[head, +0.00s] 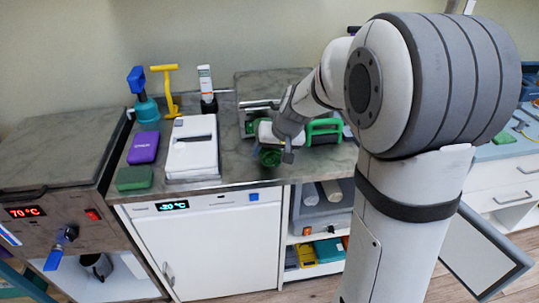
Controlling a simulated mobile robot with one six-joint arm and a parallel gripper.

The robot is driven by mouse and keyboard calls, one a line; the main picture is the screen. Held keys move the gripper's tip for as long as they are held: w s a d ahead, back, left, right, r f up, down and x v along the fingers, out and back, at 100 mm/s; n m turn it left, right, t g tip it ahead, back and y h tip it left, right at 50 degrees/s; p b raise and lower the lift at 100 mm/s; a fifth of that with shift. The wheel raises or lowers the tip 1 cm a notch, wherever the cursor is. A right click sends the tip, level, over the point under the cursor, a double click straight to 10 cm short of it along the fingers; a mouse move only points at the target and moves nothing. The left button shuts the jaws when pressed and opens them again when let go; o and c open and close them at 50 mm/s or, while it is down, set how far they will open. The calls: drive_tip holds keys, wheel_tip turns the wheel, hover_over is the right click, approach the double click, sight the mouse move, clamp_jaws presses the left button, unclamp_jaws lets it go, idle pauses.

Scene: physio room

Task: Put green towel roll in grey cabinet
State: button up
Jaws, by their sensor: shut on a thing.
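My gripper (277,157) is over the front part of the counter, pointing down.
A white freezer (208,252) reading -20 °C is shut, left of the cabinet. On the counter are a purple box (144,147), a green block (134,178), a white device (192,150) and a green frame (325,127). A 70 °C heater unit (58,160) stands at left.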

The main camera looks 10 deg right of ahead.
sight(271, 161)
drive_tip(key=shift+f, duration=1.75)
drive_tip(key=shift+f+b, duration=0.1)
drive_tip(key=shift+b, duration=0.25)
drive_tip(key=o, duration=1)
